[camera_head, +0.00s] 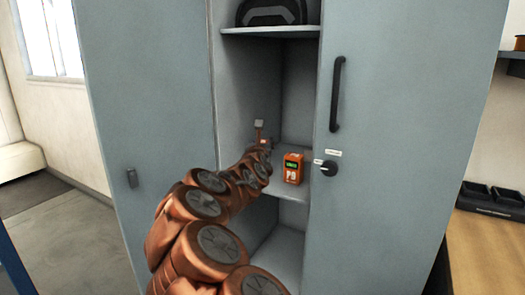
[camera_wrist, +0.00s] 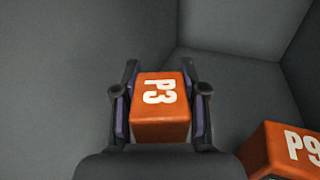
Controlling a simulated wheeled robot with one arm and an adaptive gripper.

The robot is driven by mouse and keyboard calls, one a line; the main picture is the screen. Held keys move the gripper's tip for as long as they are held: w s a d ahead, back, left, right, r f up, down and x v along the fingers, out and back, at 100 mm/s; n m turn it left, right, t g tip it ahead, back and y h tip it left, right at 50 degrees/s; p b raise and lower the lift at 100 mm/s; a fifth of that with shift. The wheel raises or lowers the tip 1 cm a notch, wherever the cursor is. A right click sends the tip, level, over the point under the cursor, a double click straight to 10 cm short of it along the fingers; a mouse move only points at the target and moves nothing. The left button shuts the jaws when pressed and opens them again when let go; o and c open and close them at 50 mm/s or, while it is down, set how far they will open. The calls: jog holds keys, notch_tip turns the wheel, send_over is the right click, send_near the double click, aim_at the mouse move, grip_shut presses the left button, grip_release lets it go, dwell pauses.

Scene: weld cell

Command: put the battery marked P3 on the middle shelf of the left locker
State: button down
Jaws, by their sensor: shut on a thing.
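The orange battery marked P3 (camera_wrist: 158,105) is between the two fingers of my gripper (camera_wrist: 162,88) in the wrist view, its lettering turned sideways. My gripper is shut on it. In the head view my gripper (camera_head: 263,143) reaches into the open grey locker, over the left part of the middle shelf (camera_head: 291,193). The arm hides much of that shelf, and I cannot tell whether P3 touches it. A second orange battery (camera_head: 293,168) stands upright on the shelf to the right of my gripper. In the wrist view it reads P9 (camera_wrist: 290,150), at the lower right.
A dark helmet-like item (camera_head: 271,12) sits on the upper shelf (camera_head: 270,31). Grey panels flank the opening; the right one has a long black handle (camera_head: 337,94) and a knob (camera_head: 329,168). A wooden bench (camera_head: 485,245) with black trays (camera_head: 491,200) stands at the right.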

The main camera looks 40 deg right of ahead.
jog(key=shift+f, duration=1.05)
jog(key=shift+f, duration=0.2)
jog(key=c, duration=0.6)
grip_release()
jog(key=shift+c, duration=0.2)
jog(key=shift+r, duration=0.15)
jog(key=b+v, duration=0.1)
jog(key=v, duration=1.1)
